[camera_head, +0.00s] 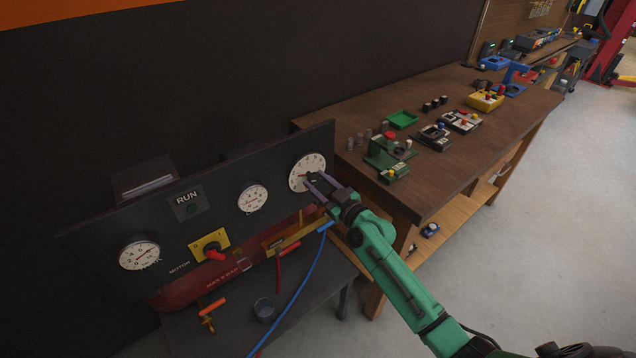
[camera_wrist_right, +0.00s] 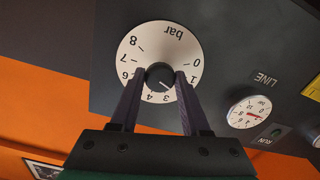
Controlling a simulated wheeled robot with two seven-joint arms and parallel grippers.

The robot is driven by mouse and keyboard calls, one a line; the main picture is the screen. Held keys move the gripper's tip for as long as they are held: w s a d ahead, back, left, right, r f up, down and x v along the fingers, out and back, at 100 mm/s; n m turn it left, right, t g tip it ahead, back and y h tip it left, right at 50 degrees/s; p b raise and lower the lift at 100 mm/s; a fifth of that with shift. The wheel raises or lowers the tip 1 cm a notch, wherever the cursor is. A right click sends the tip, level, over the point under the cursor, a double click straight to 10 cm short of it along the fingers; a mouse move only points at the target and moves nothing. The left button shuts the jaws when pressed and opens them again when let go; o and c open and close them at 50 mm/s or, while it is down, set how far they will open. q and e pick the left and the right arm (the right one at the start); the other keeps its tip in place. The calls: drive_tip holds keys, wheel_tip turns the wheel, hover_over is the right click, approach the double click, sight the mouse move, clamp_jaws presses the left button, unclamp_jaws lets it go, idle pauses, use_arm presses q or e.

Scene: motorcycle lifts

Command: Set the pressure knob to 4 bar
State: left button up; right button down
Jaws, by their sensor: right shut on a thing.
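The pressure dial (camera_head: 300,167) is a round white plate on the right end of the dark panel. In the right wrist view the dial (camera_wrist_right: 150,42) appears upside down, marked "bar", with numbers from 0 to 8. The black pressure knob (camera_wrist_right: 158,73) sits at its centre. Its white mark points down-right in that view, near the 3 and towards numbers hidden by a finger. My right gripper (camera_head: 315,179) is shut on the knob, one finger on each side; it also shows in the wrist view (camera_wrist_right: 158,78). My left gripper is not in view.
The panel also carries a line gauge (camera_head: 253,199), a RUN sign, a motor switch (camera_head: 211,249) and another gauge (camera_head: 139,256). A red tank, hoses and a cup (camera_head: 264,309) are below. The wooden workbench (camera_head: 455,97) at right holds several devices and a green tray.

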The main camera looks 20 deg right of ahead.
drive_tip(key=m, duration=0.3)
drive_tip(key=shift+f, duration=0.1)
drive_tip(key=m, duration=0.3)
drive_tip(key=shift+m+b, duration=0.3)
drive_tip(key=shift+m, duration=0.1)
drive_tip(key=m, duration=0.3)
drive_tip(key=shift+m, duration=1.9)
drive_tip(key=shift+c, duration=1.9)
unclamp_jaws()
drive_tip(key=shift+s, duration=0.15)
